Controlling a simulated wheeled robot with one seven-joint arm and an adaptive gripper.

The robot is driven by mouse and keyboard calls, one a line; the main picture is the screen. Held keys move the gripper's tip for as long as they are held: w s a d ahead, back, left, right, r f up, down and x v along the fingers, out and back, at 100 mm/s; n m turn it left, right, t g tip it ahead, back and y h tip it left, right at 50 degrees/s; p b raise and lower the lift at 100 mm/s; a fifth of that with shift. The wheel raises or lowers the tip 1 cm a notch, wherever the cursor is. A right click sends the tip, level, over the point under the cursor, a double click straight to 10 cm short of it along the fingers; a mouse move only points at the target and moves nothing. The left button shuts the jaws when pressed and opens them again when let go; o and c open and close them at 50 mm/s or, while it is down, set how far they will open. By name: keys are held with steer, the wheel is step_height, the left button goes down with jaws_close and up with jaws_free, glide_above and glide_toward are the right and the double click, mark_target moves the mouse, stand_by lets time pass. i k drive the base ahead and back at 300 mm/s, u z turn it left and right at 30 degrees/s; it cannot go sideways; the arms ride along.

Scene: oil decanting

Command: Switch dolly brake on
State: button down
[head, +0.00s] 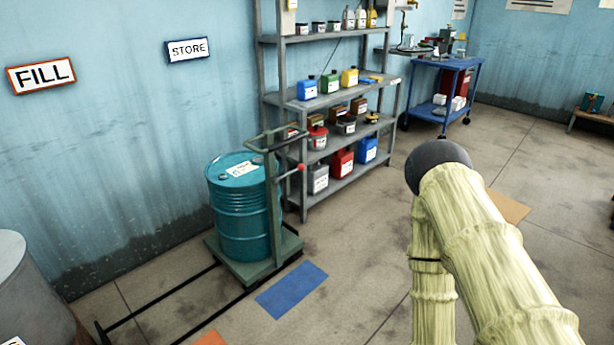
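A green dolly (287,246) stands on the floor left of the middle in the head view. A teal drum (240,213) stands upright on it. The dolly's upright frame (271,205) rises at the drum's right side. A lever with a red knob (301,167) sticks out to the right from this frame, near the top of the drum. I cannot tell from this view whether the brake is on. My arm, in a pale yellow sleeve, is bent at the right, well apart from the dolly. My gripper is out of view.
Dark rails (158,305) run along the floor from the dolly to the lower left. A grey shelf (340,185) with cans stands behind the dolly. A blue floor patch (292,289) lies in front. A blue cart (444,113) is farther back. The floor between dolly and arm is clear.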

mark_target(301, 167)
steer(key=u, duration=0.6)
steer(key=i, duration=1.55)
steer(key=z, duration=0.9)
